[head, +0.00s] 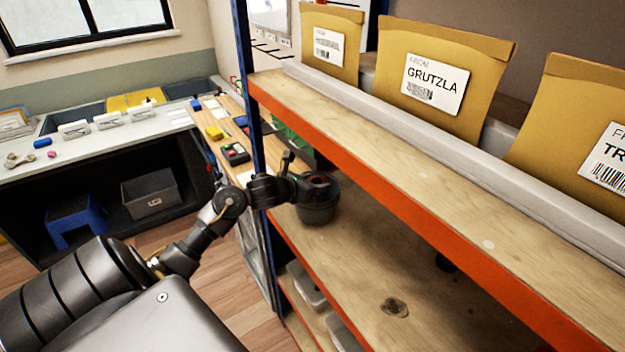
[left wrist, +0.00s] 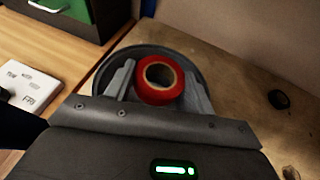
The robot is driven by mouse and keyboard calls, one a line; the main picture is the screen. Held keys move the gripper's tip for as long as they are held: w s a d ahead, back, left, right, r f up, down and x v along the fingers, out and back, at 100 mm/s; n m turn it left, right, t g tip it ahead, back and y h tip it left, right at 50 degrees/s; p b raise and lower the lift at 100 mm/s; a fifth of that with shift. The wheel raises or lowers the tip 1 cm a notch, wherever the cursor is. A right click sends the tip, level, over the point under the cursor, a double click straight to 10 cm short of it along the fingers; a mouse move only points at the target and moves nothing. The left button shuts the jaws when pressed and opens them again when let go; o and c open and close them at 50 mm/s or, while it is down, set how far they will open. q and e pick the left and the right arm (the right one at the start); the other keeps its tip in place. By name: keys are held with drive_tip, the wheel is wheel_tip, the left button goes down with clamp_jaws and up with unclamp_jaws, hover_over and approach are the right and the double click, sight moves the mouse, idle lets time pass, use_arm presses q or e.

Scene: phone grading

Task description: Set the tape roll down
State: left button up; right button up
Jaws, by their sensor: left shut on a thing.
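A red tape roll (left wrist: 160,97) with a dark hole sits between the two grey fingers of my left gripper (left wrist: 159,76) in the left wrist view. The gripper is shut on the roll. Beneath and around it is the rim of a dark round pot (left wrist: 104,68). In the head view, my left gripper (head: 312,182) is at the top of this pot (head: 318,211), which stands on the middle wooden shelf (head: 365,262). Whether the roll touches the pot's bottom is hidden. My right gripper is not in view.
An upper shelf with an orange edge (head: 375,198) runs above the middle shelf and carries yellow envelopes (head: 436,75). A blue rack post (head: 247,90) stands left of the pot. A small dark thing (left wrist: 278,99) lies on the shelf to the right. Much of the shelf is bare.

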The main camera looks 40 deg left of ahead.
use_arm(q)
drive_tip(key=shift+s+a+f, duration=0.1)
drive_tip(key=shift+s+f, duration=0.05)
drive_tip(key=shift+f, duration=0.1)
drive_tip(key=o, duration=1)
drive_tip(key=shift+o, duration=0.2)
drive_tip(key=shift+r, duration=0.15)
wheel_tip(320, 180, up, 7)
drive_tip(key=p, duration=0.4)
drive_tip(key=shift+s, duration=0.1)
